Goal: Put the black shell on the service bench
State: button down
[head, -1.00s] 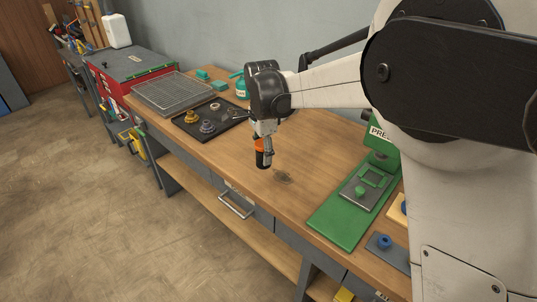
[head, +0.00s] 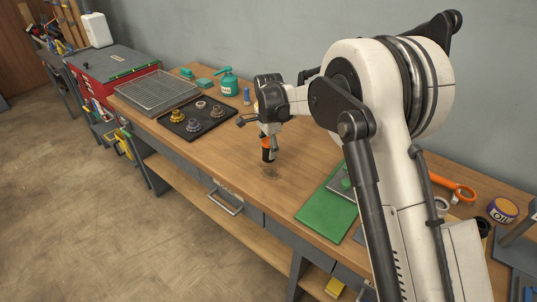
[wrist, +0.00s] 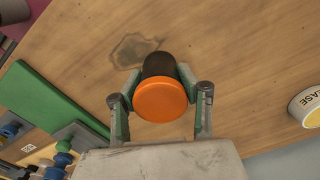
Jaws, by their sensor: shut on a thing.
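The black shell (head: 268,155), a short dark cylinder with an orange end (wrist: 161,101), is held upright in my gripper (head: 268,143). In the wrist view the fingers (wrist: 161,112) are shut on either side of the orange end, and the dark body extends beyond it. The wooden service bench (head: 240,165) lies below the shell. A dark stain (head: 270,173) on the bench is just in front of the shell, and it also shows in the wrist view (wrist: 130,50). I cannot tell whether the shell's lower end touches the wood.
A green press base (head: 325,215) is to the right. A grease tin (wrist: 308,104) shows in the wrist view. Bare wood surrounds the stain.

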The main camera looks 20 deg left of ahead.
jog(key=shift+f, duration=1.3)
jog(key=shift+f, duration=0.1)
jog(key=shift+f, duration=0.15)
jog(key=c, duration=1.1)
grip_release()
jog(key=shift+c, duration=0.2)
jog(key=shift+r, duration=0.2)
notch_tip(320, 180, up, 12)
jog(key=shift+r, duration=0.1)
